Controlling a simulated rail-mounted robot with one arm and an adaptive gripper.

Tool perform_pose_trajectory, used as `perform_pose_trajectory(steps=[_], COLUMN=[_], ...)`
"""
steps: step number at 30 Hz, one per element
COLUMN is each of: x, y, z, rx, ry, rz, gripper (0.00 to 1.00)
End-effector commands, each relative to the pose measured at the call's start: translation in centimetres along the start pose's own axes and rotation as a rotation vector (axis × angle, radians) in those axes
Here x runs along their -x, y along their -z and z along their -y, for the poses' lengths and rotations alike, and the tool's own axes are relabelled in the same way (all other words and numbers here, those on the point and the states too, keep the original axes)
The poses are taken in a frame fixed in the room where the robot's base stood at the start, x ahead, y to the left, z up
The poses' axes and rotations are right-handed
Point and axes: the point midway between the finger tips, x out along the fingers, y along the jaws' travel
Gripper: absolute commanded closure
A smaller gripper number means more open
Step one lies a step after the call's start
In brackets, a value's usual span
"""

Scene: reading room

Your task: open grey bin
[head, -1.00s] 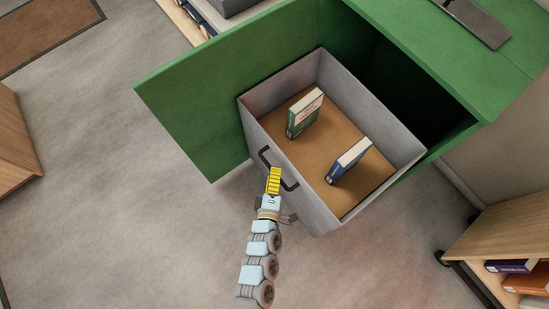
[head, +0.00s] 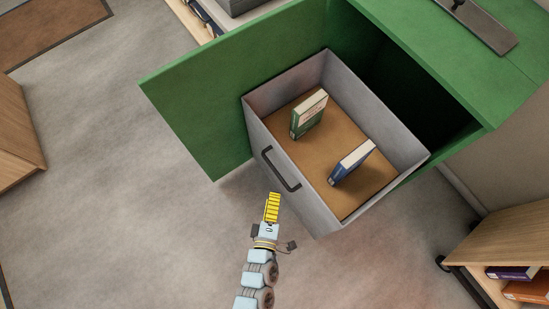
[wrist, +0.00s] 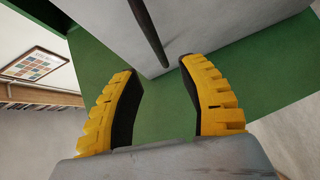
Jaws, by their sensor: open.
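The grey bin (head: 284,172) is pulled well out of the green cabinet (head: 470,75), and its open top shows. Its dark bar handle (head: 281,169) is on the front face. The handle also shows in the wrist view (wrist: 148,30), ahead of the fingertips. My gripper (head: 273,197), with yellow ribbed fingers, is open and empty. It is just off the handle, a small gap away on the front side. In the wrist view my gripper (wrist: 160,80) has nothing between its fingers. A green book (head: 307,117) and a blue book (head: 352,162) stand inside the bin.
The green cabinet door (head: 195,100) stands open to the left of the bin. A wooden shelf (head: 505,245) with books is at the lower right. A wooden piece (head: 15,135) is at the left edge. The floor in front of the bin is clear.

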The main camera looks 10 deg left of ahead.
Motion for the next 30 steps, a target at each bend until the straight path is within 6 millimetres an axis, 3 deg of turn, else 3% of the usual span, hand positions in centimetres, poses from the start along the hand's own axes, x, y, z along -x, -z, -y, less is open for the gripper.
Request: perform_pose_trajectory(steps=[10,30], x=[3.2,3.6], y=[0.0,0.0], z=[-0.1,-0.1], rx=[0.000,0.000], ry=[-0.002,-0.003], rz=[0.000,-0.001], gripper=[0.59,0.59])
